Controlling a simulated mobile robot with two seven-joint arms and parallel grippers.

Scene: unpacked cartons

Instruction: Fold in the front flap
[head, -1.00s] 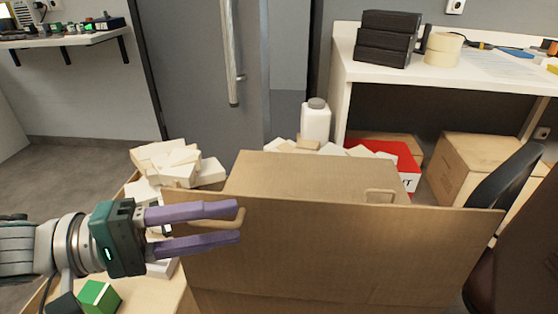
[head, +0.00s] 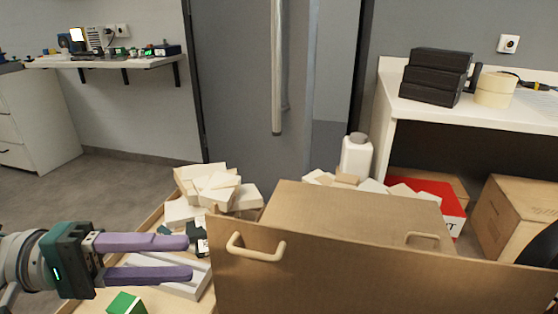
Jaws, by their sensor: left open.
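A large brown cardboard flap (head: 370,275) of the carton stands up at the front, with a beige handle (head: 255,247) near its upper left corner. Behind its top edge lies another cardboard panel (head: 345,213), and a second handle (head: 423,239) shows at its right. The standing flap hides the inside of the carton. My left gripper (head: 190,258) is open and empty, its two purple fingers pointing right. Its fingertips are left of the flap's handle and apart from it in the picture. My right gripper is not in view.
White blocks (head: 222,188) are piled left of the carton, beside a pale tray (head: 170,282). A green block (head: 126,303) lies below my left gripper. A white bottle (head: 356,157) and a red box (head: 440,192) stand behind. A white desk (head: 470,118) is at the right.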

